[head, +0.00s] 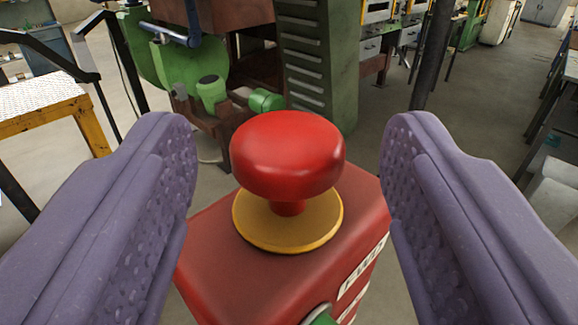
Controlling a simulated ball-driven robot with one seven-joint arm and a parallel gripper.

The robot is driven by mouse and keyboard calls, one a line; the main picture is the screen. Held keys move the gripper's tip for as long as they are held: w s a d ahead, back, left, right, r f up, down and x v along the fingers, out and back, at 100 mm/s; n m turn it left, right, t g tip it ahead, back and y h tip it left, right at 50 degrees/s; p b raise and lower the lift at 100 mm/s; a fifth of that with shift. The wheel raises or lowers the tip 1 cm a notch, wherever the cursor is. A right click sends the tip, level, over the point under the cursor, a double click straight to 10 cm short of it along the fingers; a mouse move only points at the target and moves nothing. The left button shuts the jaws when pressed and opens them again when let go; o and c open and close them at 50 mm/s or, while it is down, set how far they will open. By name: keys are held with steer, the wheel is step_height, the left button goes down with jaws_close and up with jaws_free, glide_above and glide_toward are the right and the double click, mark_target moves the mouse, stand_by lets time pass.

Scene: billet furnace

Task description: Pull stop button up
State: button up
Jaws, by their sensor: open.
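The stop button (287,150) is a red mushroom-shaped head on a short red stem. It stands upright on a yellow disc (262,232) on top of a red box (225,265). My gripper (289,165) is open, with one purple padded finger to the left of the button and one to the right. Clear gaps show between each finger and the button head, and nothing is held. The lower part of the box is cut off by the frame edge.
A green part (320,318) and white labels (354,279) are on the box's front right side. Behind stand a green machine (190,70) and a dark green vented cabinet (315,65). Black railings and a yellow-framed platform (85,118) are at left.

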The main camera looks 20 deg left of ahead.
steer(key=v, duration=0.4)
